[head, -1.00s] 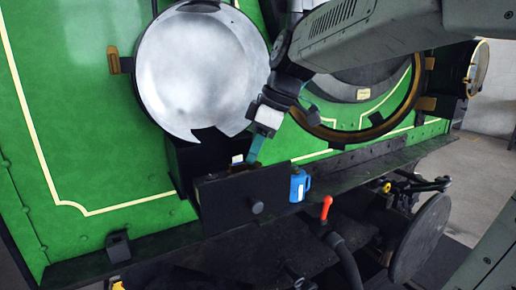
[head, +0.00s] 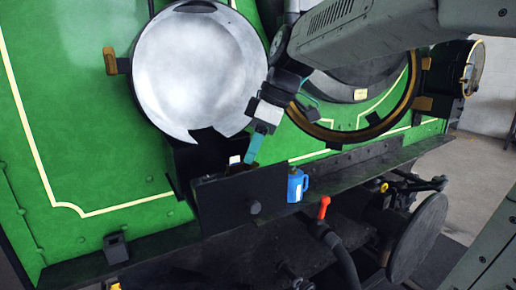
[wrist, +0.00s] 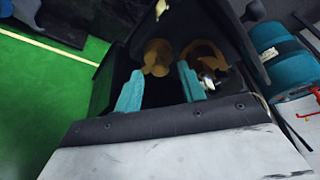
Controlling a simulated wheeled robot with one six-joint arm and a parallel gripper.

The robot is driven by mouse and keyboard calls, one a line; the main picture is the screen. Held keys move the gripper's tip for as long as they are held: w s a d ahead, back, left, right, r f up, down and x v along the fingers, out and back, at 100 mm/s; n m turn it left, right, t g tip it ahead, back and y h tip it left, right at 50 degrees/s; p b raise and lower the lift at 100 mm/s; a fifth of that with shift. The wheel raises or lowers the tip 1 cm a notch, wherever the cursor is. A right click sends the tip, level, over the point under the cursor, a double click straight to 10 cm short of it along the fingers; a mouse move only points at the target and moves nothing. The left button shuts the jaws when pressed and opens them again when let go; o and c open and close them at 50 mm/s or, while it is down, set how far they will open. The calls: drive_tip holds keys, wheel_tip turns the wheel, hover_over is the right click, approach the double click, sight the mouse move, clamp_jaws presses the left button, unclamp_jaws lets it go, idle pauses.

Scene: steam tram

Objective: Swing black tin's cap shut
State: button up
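The black tin (head: 184,158) is an open-topped box in front of the green engine front, below the big round silvery door. Its cap (head: 228,209) seems to be the dark plate with a round knob on its face, standing open on the near side; in the wrist view it is the slanted plate (wrist: 242,40) at upper right. Brown items (wrist: 157,56) lie inside the tin. My gripper (head: 252,150) has teal fingers pointing down at the tin's opening, behind the plate. In the wrist view the fingers (wrist: 161,88) are apart with nothing clearly between them. Contact with the cap cannot be told.
A blue can (head: 297,186) stands just right of the cap, close to it. A red-handled lever (head: 324,207) and a round buffer (head: 417,238) are lower right. The silvery round door (head: 196,70) hangs above the tin. The ledge left of the tin is mostly clear.

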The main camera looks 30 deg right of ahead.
drive_tip(key=v, duration=0.7)
idle(0.4)
